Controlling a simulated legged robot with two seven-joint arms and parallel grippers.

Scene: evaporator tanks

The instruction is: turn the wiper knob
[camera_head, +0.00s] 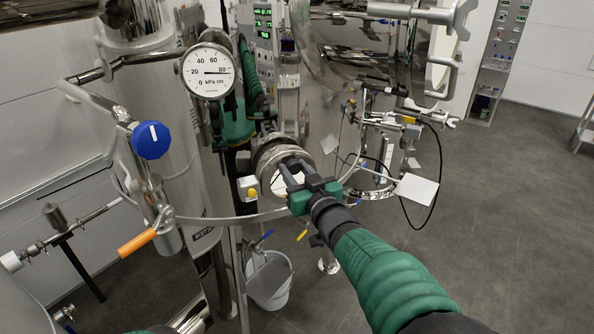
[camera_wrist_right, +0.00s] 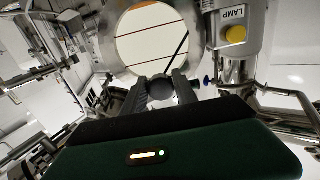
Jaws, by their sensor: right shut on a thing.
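A round sight glass in a polished metal flange (camera_head: 268,153) sits on the tank front in the head view. It fills the upper middle of the right wrist view as a bright disc (camera_wrist_right: 150,42) with a thin dark diagonal line. My right gripper (camera_head: 287,172) reaches up to the flange's lower right side. In the wrist view its two dark fingers (camera_wrist_right: 160,92) are closed around a small dark round knob (camera_wrist_right: 160,85) at the glass's lower rim. In the head view the fingers hide the knob. My left gripper is not seen.
A pressure gauge (camera_head: 209,71) and a blue knob (camera_head: 151,140) stand to the left. A yellow lamp button (camera_wrist_right: 236,34) is beside the glass. A bucket (camera_head: 269,281) stands below. Clamps and a white card (camera_head: 416,189) are at right; the floor beyond is clear.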

